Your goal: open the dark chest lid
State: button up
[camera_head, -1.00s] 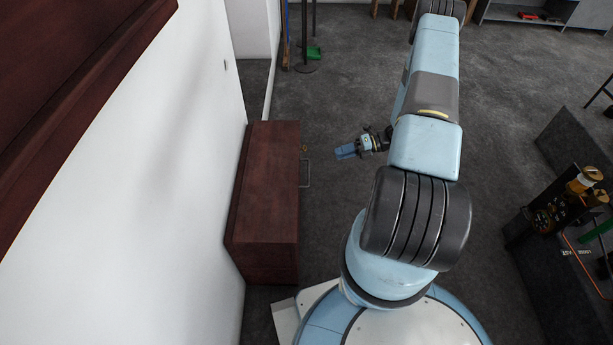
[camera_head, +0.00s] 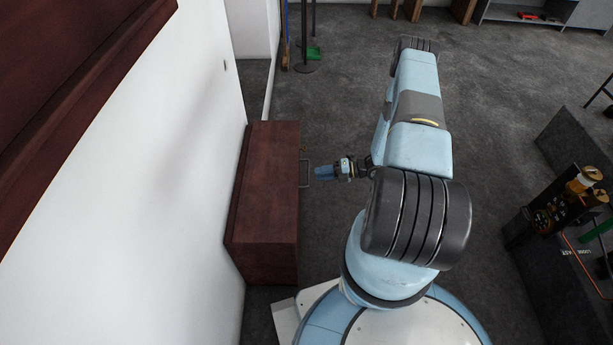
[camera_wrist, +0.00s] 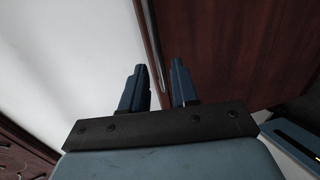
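The dark red-brown wooden chest (camera_head: 268,200) stands against the white wall, left of my base, in the head view. Its lid looks closed. A thin metal handle (camera_head: 304,172) sticks out from its right side. My gripper (camera_head: 321,173) is just right of the handle, pointing left at it; I cannot tell whether they touch. In the wrist view the two blue fingers (camera_wrist: 159,84) are apart with nothing seen held between them. The chest's dark wood (camera_wrist: 225,45) fills the upper right there, with a thin metal bar (camera_wrist: 152,40) beyond the fingertips.
The white wall (camera_head: 130,150) rises directly left of the chest. Grey floor right of the chest is open. A dark bench (camera_head: 570,240) with a brass and black device (camera_head: 565,205) stands at the right. A green dustpan-like object (camera_head: 314,53) lies at the back.

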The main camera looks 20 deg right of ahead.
aim_at(309, 174)
jog(key=shift+x, duration=2.9)
jog(key=shift+c, duration=0.4)
grip_shut()
